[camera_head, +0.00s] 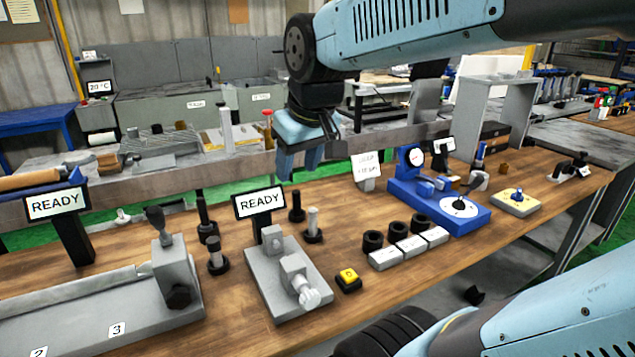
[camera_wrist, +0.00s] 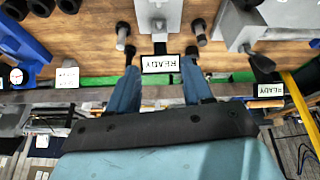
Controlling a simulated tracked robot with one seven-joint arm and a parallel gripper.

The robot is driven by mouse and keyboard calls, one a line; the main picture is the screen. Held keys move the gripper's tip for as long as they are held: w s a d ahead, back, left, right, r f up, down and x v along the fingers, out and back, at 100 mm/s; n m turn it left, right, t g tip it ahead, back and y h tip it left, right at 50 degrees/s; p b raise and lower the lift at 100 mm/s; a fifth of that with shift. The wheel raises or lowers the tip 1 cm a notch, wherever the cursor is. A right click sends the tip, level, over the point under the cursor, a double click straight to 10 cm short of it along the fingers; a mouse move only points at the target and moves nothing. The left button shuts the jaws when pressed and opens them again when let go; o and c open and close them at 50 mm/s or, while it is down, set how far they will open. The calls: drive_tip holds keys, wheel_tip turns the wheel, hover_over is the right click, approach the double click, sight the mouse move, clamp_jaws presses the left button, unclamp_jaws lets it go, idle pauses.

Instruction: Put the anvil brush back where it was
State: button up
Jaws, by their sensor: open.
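My gripper (camera_head: 300,172) hangs above the back edge of the wooden bench, behind the READY sign (camera_head: 259,203). Its two blue fingers are apart with nothing held between them; they also show in the wrist view (camera_wrist: 160,90). I cannot pick out the anvil brush for certain. A small dark upright thing with a blue part (camera_head: 479,155) stands behind the blue gauge stand (camera_head: 440,205), but it is too small to name. The gauge stand has a round dial and a white disc on its base. It is well to the right of my gripper.
A yellowish block (camera_head: 515,202) lies farther right. Bare wood shows between the rings and the fixture.

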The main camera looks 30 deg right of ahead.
drive_tip(key=shift+m+t, duration=0.4)
drive_tip(key=shift+m, duration=0.5)
drive_tip(key=s, duration=0.1)
drive_tip(key=s+f, duration=0.1)
drive_tip(key=s, duration=0.1)
drive_tip(key=s+d+f, duration=0.1)
drive_tip(key=s, duration=0.1)
drive_tip(key=shift+s+d, duration=0.1)
